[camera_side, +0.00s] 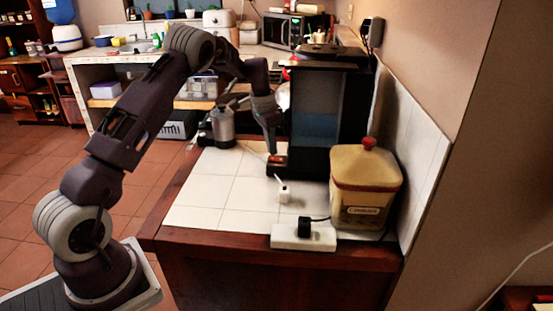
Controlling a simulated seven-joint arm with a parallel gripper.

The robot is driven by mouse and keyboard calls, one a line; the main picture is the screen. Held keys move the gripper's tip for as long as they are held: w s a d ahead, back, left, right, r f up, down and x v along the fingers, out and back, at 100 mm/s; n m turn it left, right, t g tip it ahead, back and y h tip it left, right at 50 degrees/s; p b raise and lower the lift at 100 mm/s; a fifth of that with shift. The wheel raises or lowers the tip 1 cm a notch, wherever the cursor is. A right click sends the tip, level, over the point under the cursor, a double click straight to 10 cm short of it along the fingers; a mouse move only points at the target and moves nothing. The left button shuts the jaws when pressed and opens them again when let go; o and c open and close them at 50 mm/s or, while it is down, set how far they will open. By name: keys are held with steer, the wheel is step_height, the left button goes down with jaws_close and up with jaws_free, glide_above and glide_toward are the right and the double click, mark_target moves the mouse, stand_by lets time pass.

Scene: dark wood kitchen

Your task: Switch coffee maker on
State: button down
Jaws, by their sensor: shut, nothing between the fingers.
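The coffee maker (322,100) is a tall black machine with a bluish see-through tank, standing on the white tiled counter by the wall. A small reddish spot (277,159) shows on its low front base. My gripper (272,150) points down just above this spot, at the left front of the machine. Its fingers look shut, with nothing seen between them. I cannot tell whether the fingertips touch the base or the red spot.
A tan canister with a red knob (364,185) stands right of the machine. A white power strip with a black plug (303,237) lies at the front edge. The left counter tiles (225,190) are clear.

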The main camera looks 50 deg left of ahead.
steer(key=shift+f, duration=0.85)
stand_by(0.5)
steer(key=shift+r, duration=3.55)
step_height(320, 180, up, 7)
steer(key=n+t+y, duration=0.1)
steer(key=n+t, duration=0.1)
glide_above(272, 158)
steer(key=s+d, duration=0.2)
steer(key=s+d+r+t, duration=0.1)
steer(key=s+d+r, duration=0.8)
steer(key=d, duration=0.2)
steer(key=s+d+f, duration=0.1)
steer(key=s+d, duration=0.2)
steer(key=s, duration=0.5)
steer(key=s+d+f, duration=0.1)
steer(key=s+d, duration=0.2)
steer(key=s, duration=0.6)
steer(key=s+d+f+n, duration=0.1)
steer(key=s+d, duration=0.2)
steer(key=s, duration=0.5)
steer(key=shift+s+d+t+h, duration=0.3)
steer(key=shift+d+t, duration=0.05)
steer(key=shift+t, duration=0.05)
